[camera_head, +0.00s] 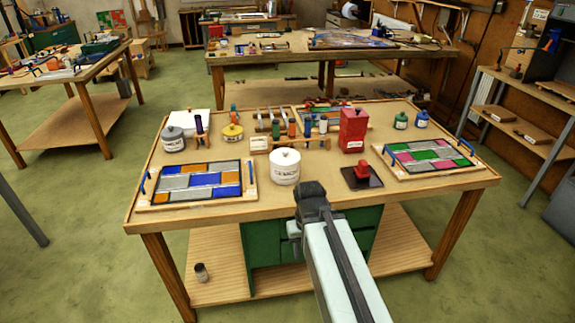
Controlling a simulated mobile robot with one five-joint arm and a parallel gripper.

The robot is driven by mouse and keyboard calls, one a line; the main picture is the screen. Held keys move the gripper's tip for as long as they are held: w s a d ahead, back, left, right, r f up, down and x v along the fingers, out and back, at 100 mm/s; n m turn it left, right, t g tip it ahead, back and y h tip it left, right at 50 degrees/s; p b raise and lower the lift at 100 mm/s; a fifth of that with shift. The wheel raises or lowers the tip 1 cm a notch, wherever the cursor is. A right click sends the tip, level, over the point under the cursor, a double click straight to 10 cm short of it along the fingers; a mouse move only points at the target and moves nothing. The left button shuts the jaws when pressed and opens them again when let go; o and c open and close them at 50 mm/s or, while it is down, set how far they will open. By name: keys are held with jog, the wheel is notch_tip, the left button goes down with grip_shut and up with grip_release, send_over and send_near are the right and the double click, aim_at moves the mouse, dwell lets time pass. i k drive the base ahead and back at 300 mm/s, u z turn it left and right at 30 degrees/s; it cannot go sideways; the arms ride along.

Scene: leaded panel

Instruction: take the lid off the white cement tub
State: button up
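The white cement tub (285,173) stands upright on the near middle of the wooden workbench (230,212). It is a round tub with dark lettering on its side. Its white lid (286,156) with a small knob sits on top. My gripper (309,188) is at the bench's front edge, just right of and nearer than the tub, and looks apart from it. The arm comes from the bottom right. The fingertips are too small and dark to show whether they are open or shut.
Left is a glass panel (196,203) with blue handles; right is another panel (425,171). A red block on a dark plate (361,182) stands right of the tub, with a red box (353,130) behind. A grey-lidded pot (173,145) and yellow tin (232,134) stand back left.

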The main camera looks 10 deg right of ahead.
aim_at(283, 157)
jog(key=k, duration=0.35)
jog(key=z, duration=1.25)
jog(key=i, duration=0.95)
jog(key=u, duration=2.95)
jog(key=i, duration=0.8)
jog(key=u, duration=0.05)
